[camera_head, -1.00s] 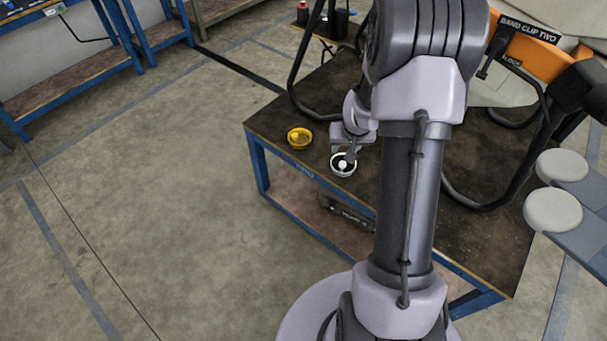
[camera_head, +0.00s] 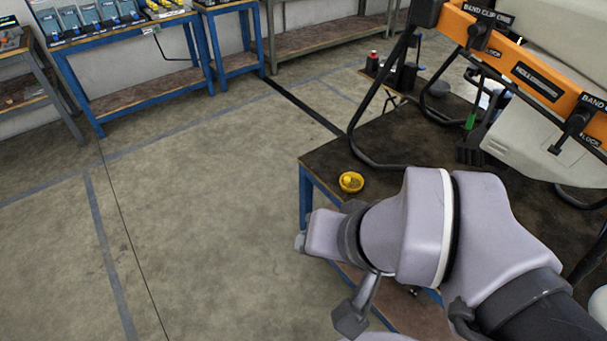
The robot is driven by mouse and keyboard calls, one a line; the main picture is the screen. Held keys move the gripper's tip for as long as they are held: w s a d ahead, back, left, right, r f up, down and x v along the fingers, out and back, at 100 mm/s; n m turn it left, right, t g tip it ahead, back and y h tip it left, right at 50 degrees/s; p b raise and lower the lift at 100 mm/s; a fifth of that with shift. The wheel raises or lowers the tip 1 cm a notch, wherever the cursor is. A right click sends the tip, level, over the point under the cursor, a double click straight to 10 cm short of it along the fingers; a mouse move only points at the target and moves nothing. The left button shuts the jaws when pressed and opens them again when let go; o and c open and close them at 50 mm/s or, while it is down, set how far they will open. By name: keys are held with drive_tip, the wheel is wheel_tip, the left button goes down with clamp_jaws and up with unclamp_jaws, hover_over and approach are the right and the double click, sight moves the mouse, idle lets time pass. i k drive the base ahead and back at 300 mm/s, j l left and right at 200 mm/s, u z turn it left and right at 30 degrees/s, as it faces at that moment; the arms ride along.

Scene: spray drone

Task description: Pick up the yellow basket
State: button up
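The yellow basket (camera_head: 351,182) is a small round yellow bowl with something yellow inside. It sits upright near the left corner of the dark-topped table (camera_head: 325,160), beyond my arm. My arm crosses the lower right of the view, and its wrist links lie in front of the table's near edge. A grey finger-like part, perhaps of my gripper (camera_head: 350,318), points down below the wrist, apart from the basket. My arm hides most of the gripper, so its opening and anything in it cannot be made out.
A black tubular leg (camera_head: 352,125) of the drone stands just behind the basket. The drone's orange arm (camera_head: 535,75) reaches over the table at the upper right. Dark bottles (camera_head: 405,75) stand farther back. Blue-framed benches (camera_head: 130,40) line the wall. The floor at left is clear.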

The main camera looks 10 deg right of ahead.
sight(351, 183)
drive_tip(key=i+z, duration=0.35)
drive_tip(key=i+j+z, duration=0.2)
drive_tip(key=i+z, duration=0.15)
drive_tip(key=i, duration=0.15)
drive_tip(key=i+j+z, duration=0.35)
drive_tip(key=i+l, duration=0.05)
drive_tip(key=l, duration=0.05)
